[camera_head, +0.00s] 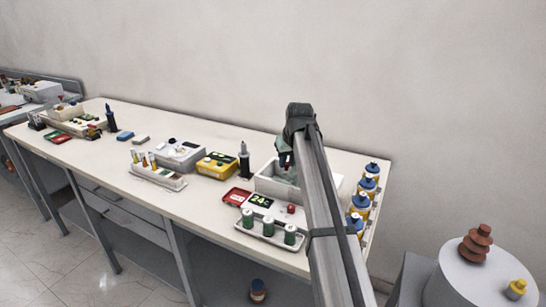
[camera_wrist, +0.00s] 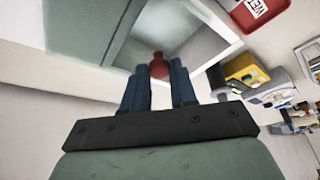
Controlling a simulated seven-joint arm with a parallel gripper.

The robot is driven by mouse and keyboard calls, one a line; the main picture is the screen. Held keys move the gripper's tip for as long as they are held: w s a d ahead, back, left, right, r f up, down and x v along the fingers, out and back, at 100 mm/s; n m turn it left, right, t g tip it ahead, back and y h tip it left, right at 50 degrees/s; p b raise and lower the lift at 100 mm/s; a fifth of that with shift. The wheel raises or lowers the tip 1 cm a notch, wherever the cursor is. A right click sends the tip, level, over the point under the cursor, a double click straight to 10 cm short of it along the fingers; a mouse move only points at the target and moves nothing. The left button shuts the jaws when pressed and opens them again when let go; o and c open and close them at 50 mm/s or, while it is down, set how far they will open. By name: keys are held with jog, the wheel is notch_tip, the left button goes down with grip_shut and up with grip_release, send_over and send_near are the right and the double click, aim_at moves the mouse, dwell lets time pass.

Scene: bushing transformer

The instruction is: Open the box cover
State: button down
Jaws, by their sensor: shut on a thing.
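The white box (camera_head: 262,184) stands near the right end of the workbench, partly hidden behind my arm. My gripper (camera_head: 285,160) is over the box in the head view. In the wrist view my gripper (camera_wrist: 159,75) has its two dark blue fingers on either side of a red knob (camera_wrist: 158,62), shut on it. Beyond the knob are the box's pale rim (camera_wrist: 225,52) and a grey recessed surface. A grey-green panel (camera_wrist: 85,28) shows at the left of the wrist view. I cannot tell how the knob joins the cover or whether the cover is raised.
Several green-bodied parts stand in a white tray (camera_head: 258,236) in front of the box. A red tray (camera_head: 236,196), a yellow box (camera_head: 216,167) and a dark upright tool (camera_head: 244,160) are to the left. Several blue-and-yellow bottles (camera_head: 368,184) line the right edge.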

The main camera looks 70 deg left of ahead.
jog(key=w+d, duration=0.4)
jog(key=c, duration=0.9)
grip_release()
jog(key=v, duration=1.4)
jog(key=shift+w+d+f, duration=0.1)
jog(key=shift+f, duration=0.05)
